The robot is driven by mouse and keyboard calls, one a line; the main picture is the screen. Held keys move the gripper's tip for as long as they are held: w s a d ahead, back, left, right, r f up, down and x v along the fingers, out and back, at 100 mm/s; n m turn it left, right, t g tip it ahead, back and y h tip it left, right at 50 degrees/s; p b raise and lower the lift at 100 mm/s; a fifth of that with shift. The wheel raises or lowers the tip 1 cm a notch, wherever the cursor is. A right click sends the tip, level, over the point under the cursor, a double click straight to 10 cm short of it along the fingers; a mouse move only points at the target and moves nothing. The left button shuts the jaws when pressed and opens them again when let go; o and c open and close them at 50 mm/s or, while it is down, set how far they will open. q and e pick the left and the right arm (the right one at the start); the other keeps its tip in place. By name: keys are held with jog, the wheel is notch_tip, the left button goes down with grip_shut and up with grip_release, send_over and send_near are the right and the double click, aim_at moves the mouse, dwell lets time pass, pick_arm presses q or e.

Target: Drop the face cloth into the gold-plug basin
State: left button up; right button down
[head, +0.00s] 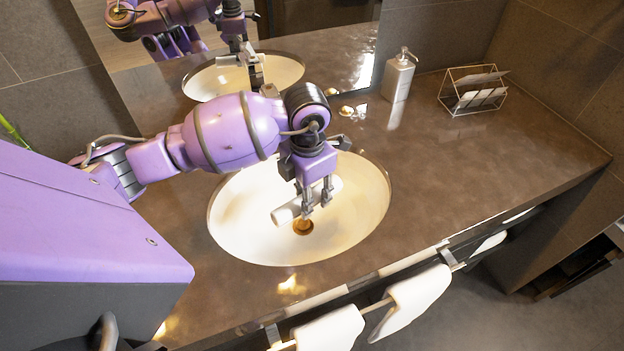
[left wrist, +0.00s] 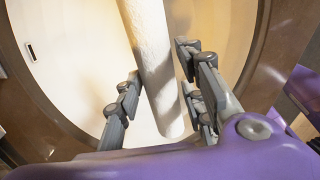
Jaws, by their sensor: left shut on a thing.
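The basin (head: 360,215) is a cream oval bowl set into the brown counter, with a round gold plug (head: 303,227) at its bottom. My left gripper (head: 317,202) points down inside the basin's outline, close above the plug. It is shut on the face cloth (head: 287,213), a white roll that sticks out on both sides of the fingers. In the left wrist view the cloth (left wrist: 157,65) runs between the fingers, with the pale bowl behind it. I cannot tell whether the roll touches the bowl. My right gripper is not in view.
A soap dispenser (head: 398,76) and a wire rack (head: 471,104) holding white items stand at the back right. Small gold fittings (head: 347,110) sit behind the basin. A mirror (head: 325,62) reflects the basin and my arm. White towels (head: 415,296) hang along the front. The right counter is clear.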

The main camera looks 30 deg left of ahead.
pick_arm(q)
notch_tip(320, 180, down, 7)
jog(key=b, duration=0.3)
jog(key=o, duration=1.2)
notch_tip(320, 180, up, 12)
jog(key=shift+r, duration=0.1)
